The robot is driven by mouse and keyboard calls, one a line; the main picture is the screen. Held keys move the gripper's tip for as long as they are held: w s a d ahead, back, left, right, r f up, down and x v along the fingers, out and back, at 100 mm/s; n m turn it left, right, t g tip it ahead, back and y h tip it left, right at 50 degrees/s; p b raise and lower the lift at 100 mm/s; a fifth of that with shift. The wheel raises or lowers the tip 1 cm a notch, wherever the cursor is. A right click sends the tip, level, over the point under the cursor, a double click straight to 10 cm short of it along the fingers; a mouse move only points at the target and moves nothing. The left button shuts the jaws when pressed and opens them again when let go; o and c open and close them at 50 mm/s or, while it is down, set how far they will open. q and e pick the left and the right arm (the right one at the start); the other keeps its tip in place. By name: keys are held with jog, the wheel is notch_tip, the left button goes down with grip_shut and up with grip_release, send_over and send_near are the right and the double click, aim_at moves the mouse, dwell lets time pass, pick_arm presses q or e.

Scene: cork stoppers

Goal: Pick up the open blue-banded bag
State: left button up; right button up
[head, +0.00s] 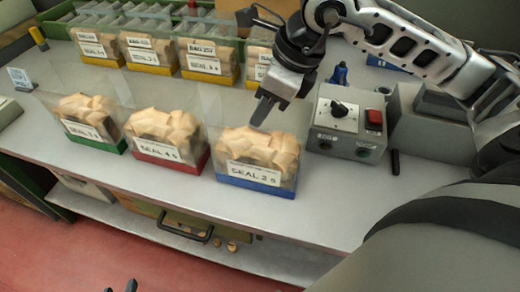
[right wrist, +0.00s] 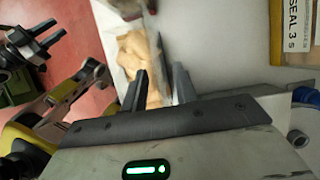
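The blue-banded bag (head: 258,152) stands upright on the worktop, clear-walled and filled with tan stoppers, with a white label reading SEAL 2 s. My right gripper (head: 264,110) is just above its top, pointing down. In the right wrist view its fingers (right wrist: 161,88) are apart, with part of a stopper-filled bag (right wrist: 138,55) beyond and between them. I cannot tell whether the fingers touch the film. My left gripper (head: 121,288) barely shows at the bottom edge of the head view. In the right wrist view (right wrist: 36,46) its fingers are apart and empty.
A red-banded bag (head: 166,138) and a green-banded bag (head: 88,122) stand to the left. Several yellow-banded bags (head: 206,62) stand behind. A grey control box (head: 347,122) with knob and red button is close on the right. The worktop's front strip is clear.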

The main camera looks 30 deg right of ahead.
jog(key=shift+f+b, duration=0.25)
jog(key=shift+b, duration=0.2)
dwell(0.3)
jog(key=shift+c, duration=0.3)
grip_shut()
dwell(1.2)
